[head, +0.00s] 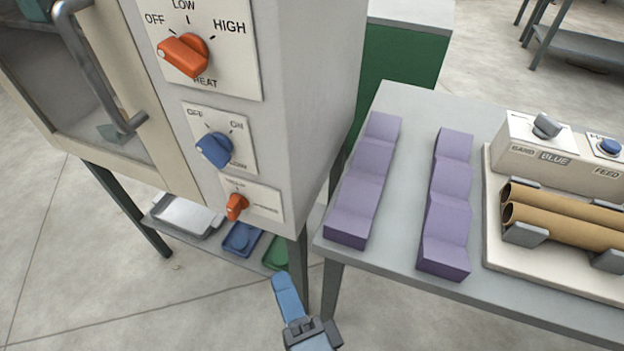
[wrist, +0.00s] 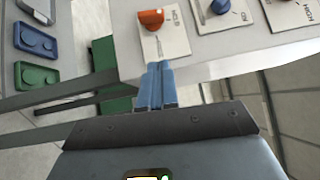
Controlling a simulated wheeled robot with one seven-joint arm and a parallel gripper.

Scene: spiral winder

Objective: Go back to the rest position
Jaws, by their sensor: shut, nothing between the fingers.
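My gripper (head: 283,281) shows at the bottom middle of the head view, with blue fingers pointing up and away. In the wrist view its two blue fingers (wrist: 159,68) lie side by side, shut and empty. The fingertips overlap the lower edge of the oven cabinet (head: 300,90) in the wrist view. I cannot tell whether they touch it. The lowest orange knob (head: 236,206) is the closest control to the gripper. It also shows in the wrist view (wrist: 151,18), just beyond the fingertips.
The grey table (head: 400,215) at the right holds two purple stepped blocks (head: 365,180) and the winder base (head: 500,255) with brown tubes. A blue knob (head: 214,149) and large orange knob (head: 184,55) sit higher on the cabinet. Trays (head: 185,215) lie on a low shelf.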

